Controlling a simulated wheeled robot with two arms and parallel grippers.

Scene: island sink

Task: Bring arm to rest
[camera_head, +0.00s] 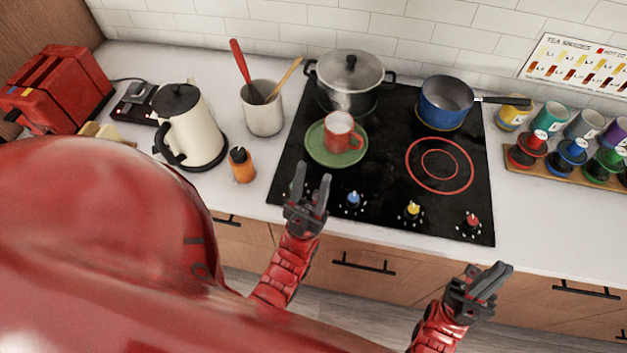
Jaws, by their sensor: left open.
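My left gripper (313,188) is open and empty, over the front left edge of the black cooktop (380,206). Its fingers point up the picture toward a green saucer (318,151) that bears a red cup (341,141) with a white inside. The gripper looks apart from both. My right gripper (489,275) is in front of the counter, at the lower right, over the wooden drawers. Its fingers appear close together, and I cannot tell whether they meet. Nothing shows between them. A large red part of my own body hides the lower left.
A lidded steel pot (347,76) and a blue saucepan (445,102) stand at the cooktop's back. An orange bottle (242,165), a white kettle (190,128) and a utensil crock (264,110) stand left. Colored cups and a wooden rack (560,180) stand right. The right front counter is clear.

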